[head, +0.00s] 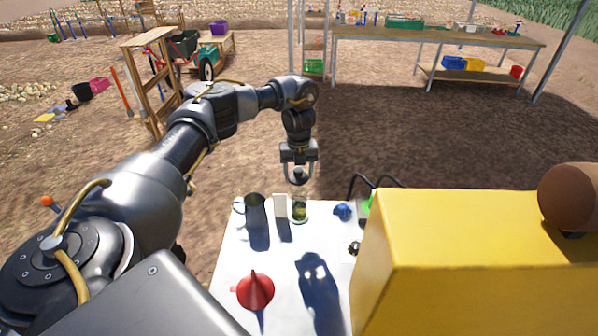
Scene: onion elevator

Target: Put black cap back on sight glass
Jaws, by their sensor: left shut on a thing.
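The sight glass looks to be the small clear glass (299,210) with yellow-green contents, standing upright at the far edge of the white table. My left gripper (299,177) is above it, pointing down, shut on a small dark piece that looks like the black cap (299,174). The piece is small and partly covered by the fingers. A visible gap separates the gripper from the glass in the picture; the exact height is hard to tell. My right gripper is not in view.
On the white table (232,262) stand a dark metal jug (256,212), a white block (280,207), a red funnel (255,291), a blue item (342,211) and a small dark round item (354,248). A big yellow housing (470,265) blocks the right side.

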